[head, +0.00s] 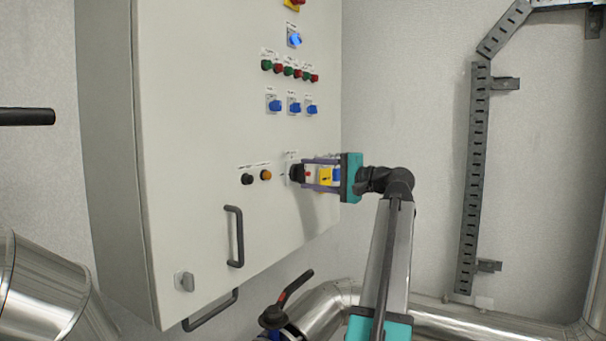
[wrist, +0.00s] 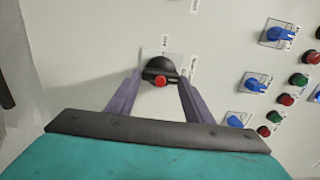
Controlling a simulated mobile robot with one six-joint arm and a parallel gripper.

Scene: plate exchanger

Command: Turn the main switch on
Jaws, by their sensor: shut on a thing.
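The main switch (head: 297,173) is a black rotary knob with a red mark, low on the right part of the grey cabinet door. In the wrist view the black knob (wrist: 160,68) sits on a pale plate, its red tip (wrist: 160,81) facing my gripper. My gripper (head: 307,174) has its two purple fingers on either side of the knob and is shut on it. In the wrist view the fingertips (wrist: 160,76) reach the knob's sides. Small labels beside the switch are too small to read.
A black button (head: 247,179) and an orange lamp (head: 266,175) are left of the switch. Blue selector switches (head: 294,107) and red and green buttons (head: 289,71) are above. A door handle (head: 235,236) is below left. Metal pipes (head: 460,325) run low at right.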

